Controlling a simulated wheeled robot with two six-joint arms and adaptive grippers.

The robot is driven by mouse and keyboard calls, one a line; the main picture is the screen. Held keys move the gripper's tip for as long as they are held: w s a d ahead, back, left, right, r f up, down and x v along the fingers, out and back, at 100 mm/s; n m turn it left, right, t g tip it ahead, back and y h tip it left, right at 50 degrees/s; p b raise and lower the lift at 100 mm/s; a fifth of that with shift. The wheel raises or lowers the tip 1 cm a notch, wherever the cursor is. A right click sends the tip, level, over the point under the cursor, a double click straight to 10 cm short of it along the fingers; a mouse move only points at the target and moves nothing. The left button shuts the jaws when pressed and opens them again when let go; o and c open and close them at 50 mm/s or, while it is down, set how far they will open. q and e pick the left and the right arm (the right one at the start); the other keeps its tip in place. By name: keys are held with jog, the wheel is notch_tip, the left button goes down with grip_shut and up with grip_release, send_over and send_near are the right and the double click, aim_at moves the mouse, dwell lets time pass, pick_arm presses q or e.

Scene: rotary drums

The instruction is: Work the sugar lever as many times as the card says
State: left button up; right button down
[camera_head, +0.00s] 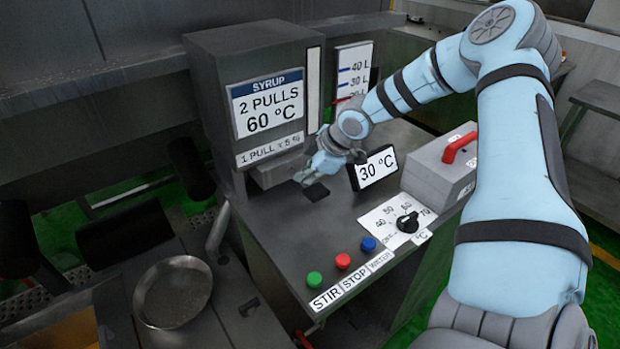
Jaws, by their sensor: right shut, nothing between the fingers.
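The card (267,104) on the front of the grey box reads "SYRUP, 2 PULLS, 60 °C". A smaller label (270,149) under it reads "1 PULL", with 5 % at its end. My right gripper (307,176) is shut and empty, just right of the grey box's lower front. A small black piece (316,192) lies just below its fingertips; I cannot tell whether it is part of the sugar lever or whether the fingers touch it. No lever shows clearly. My left gripper is not in view.
Green, red and blue buttons (343,261) line the panel's front edge. A round metal pan (173,292) is at lower left.

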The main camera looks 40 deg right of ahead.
aim_at(308, 186)
jog(key=shift+s+f+b, duration=0.25)
jog(key=shift+f+b, duration=0.55)
jog(key=shift+s+f+b, duration=0.2)
jog(key=shift+f+b, duration=0.55)
jog(key=shift+b, duration=0.05)
dwell(1.1)
jog(key=r+p, duration=0.2)
jog(key=shift+w+p, duration=0.15)
jog(key=shift+p, duration=0.15)
jog(key=shift+w+d+r+p, duration=0.1)
jog(key=shift+w+r+p, duration=0.15)
jog(key=shift+r+p, duration=0.7)
jog(key=shift+w+a+r+p, duration=0.15)
jog(key=shift+r+p, duration=0.3)
jog(key=shift+p, duration=0.85)
jog(key=shift+w+d+r+p, duration=0.15)
jog(key=shift+w+r+p, duration=0.15)
jog(key=shift+r+p, duration=0.65)
jog(key=shift+f, duration=0.3)
jog(key=shift+r, duration=0.1)
jog(key=shift+w+r+p, duration=0.15)
jog(key=shift+r+p, duration=0.1)
jog(key=shift+r, duration=0.35)
jog(key=shift+w+r+p, duration=0.15)
jog(key=shift+r+p, duration=0.1)
jog(key=shift+r, duration=0.3)
jog(key=shift+w+r, duration=0.15)
jog(key=shift+r, duration=0.45)
jog(key=shift+w+r, duration=0.15)
jog(key=shift+r, duration=0.4)
